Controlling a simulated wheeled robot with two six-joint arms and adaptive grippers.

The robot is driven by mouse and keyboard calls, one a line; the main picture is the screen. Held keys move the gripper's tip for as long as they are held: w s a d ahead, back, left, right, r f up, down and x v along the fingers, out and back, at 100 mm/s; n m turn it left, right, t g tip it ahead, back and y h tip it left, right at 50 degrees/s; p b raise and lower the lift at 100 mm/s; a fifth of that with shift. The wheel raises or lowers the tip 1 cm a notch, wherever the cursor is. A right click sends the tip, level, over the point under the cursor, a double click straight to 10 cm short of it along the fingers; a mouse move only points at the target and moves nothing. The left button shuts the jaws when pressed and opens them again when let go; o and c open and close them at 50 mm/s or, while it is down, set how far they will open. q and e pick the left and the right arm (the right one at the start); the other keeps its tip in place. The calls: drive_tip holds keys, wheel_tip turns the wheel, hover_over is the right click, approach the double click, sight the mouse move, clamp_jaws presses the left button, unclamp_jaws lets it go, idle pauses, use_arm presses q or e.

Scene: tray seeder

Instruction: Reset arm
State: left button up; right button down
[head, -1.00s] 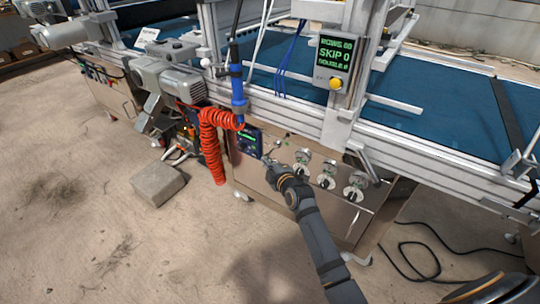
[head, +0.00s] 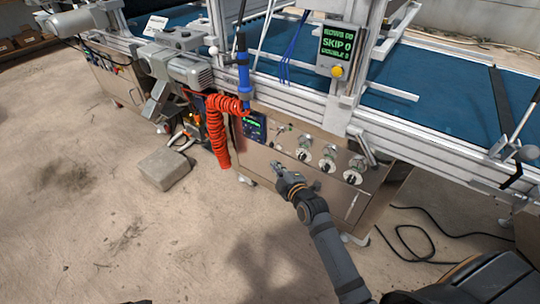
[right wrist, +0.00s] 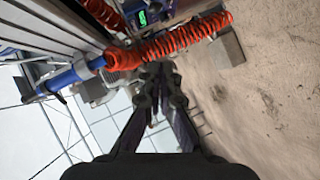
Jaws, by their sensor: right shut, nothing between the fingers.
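My right gripper (head: 277,166) is in the head view, in front of the steel control cabinet (head: 262,166) of the tray seeder. It is shut and empty, apart from the knobs. In the right wrist view its dark fingers (right wrist: 161,78) are together near the middle. My right arm reaches up from the lower right of the head view. My left gripper is not seen; a dark shape at the bottom edge of the head view is too cut off to tell.
Several round valve knobs (head: 328,165) and a small display panel (head: 253,126) are on the cabinet. A red coiled hose (head: 217,140) hangs to the left, below a blue tool (head: 243,75). A concrete block (head: 165,167) lies on the floor. A black cable (head: 410,240) lies at right. The front floor is clear.

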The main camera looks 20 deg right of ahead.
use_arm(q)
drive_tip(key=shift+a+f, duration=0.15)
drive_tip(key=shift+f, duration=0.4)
use_arm(e)
drive_tip(key=shift+v, duration=1)
drive_tip(key=shift+s+a+f, duration=0.1)
